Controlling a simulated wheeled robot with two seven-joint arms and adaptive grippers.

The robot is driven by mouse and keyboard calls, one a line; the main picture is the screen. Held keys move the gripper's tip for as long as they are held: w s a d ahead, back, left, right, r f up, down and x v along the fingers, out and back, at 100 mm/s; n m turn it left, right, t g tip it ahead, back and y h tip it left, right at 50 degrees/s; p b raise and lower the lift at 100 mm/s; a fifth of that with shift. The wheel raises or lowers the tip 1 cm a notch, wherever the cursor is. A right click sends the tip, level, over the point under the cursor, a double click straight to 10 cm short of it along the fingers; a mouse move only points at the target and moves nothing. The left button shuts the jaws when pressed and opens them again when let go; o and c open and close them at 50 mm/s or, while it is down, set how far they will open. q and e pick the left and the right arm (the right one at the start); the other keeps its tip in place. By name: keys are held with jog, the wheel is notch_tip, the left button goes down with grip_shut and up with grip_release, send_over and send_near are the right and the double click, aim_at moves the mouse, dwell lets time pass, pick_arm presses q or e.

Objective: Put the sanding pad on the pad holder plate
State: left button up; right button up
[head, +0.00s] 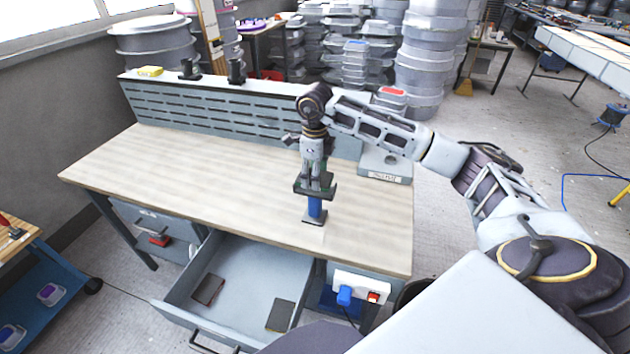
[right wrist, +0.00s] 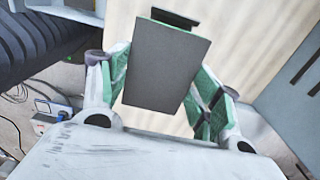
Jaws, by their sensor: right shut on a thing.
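My right gripper (head: 316,178) points down over the workbench, above a blue post (head: 315,208) on a small dark base. It is shut on a flat, dark grey sanding pad, which lies between the green-lined fingers in the right wrist view (right wrist: 165,68). In the head view the pad region shows as a dark flat shape at the post's top. I cannot tell whether pad and post touch, or which dark surface is the holder plate. In the right wrist view a darker plate (right wrist: 175,18) shows partly behind the pad. My left gripper is out of view.
The workbench top (head: 180,180) is clear to the left. An open drawer (head: 240,275) below holds a dark red-brown pad (head: 208,289) and a dark greenish pad (head: 280,315). A slotted back panel (head: 215,105) and a grey box (head: 386,165) stand behind.

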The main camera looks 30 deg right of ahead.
jog(key=shift+f+p, duration=0.3)
jog(key=shift+f, duration=1.2)
jog(key=shift+f, duration=0.2)
jog(key=o, duration=0.8)
jog(key=shift+r, duration=0.2)
notch_tip(320, 180, up, 10)
jog(key=shift+b, duration=1.1)
jog(key=shift+r, duration=1)
